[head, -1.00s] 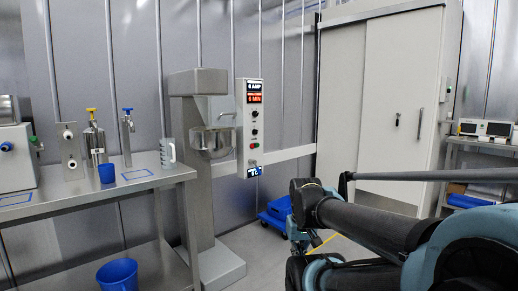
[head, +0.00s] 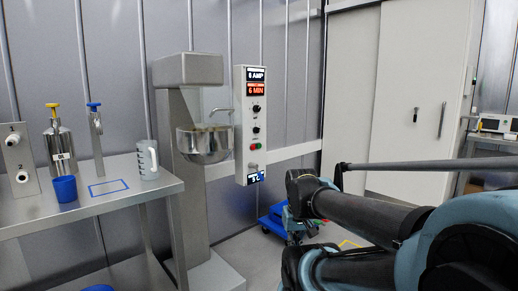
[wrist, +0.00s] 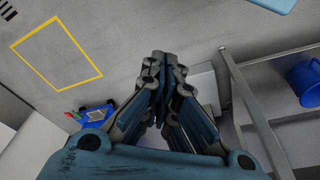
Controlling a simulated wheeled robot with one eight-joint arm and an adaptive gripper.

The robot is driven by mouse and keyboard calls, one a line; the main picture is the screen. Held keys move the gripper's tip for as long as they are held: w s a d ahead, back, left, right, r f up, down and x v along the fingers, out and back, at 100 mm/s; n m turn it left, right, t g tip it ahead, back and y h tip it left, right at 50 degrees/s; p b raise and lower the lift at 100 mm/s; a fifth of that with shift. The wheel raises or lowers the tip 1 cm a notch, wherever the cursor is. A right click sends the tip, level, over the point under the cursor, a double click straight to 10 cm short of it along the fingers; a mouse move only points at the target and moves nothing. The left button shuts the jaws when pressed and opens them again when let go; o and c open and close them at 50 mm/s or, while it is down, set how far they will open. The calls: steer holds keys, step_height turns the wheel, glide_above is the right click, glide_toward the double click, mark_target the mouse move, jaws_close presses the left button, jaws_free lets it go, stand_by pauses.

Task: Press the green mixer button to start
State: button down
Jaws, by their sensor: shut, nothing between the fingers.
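The mixer (head: 190,75) is a grey column machine with a steel bowl (head: 205,143) at the middle of the head view. Its pale control panel (head: 242,120) hangs on the right side. The button is not seen in the wrist view.
A steel table (head: 130,192) at left holds a blue cup (head: 64,189), a measuring jug (head: 148,160) and metal dispensers. A blue trolley (head: 272,222) stands on the floor right of the mixer. A yellow floor outline (wrist: 57,50) and a blue bucket (wrist: 304,80) show in the wrist view.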

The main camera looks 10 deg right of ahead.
mark_target(260, 146)
steer(key=shift+w, duration=0.1)
steer(key=w+r+t, duration=0.2)
steer(key=w+r, duration=0.4)
steer(key=w, duration=0.6)
steer(key=w+r+t, duration=0.2)
steer(key=w+r, duration=0.5)
steer(key=w, duration=0.5)
steer(key=w+d+r+t, duration=0.1)
steer(key=w+r+t, duration=0.1)
steer(key=w, duration=1.1)
steer(key=w+d+r+n+t+y, duration=0.1)
steer(key=w+d+r+t, duration=0.1)
steer(key=w, duration=1.1)
steer(key=shift+w+r+t, duration=0.2)
steer(key=shift+r+t, duration=0.1)
steer(key=shift+r, duration=0.25)
steer(key=shift+a, duration=0.15)
steer(key=w+a, duration=0.5)
steer(key=w, duration=0.2)
steer(key=shift+w+a, duration=0.1)
steer(key=shift+w+a, duration=0.2)
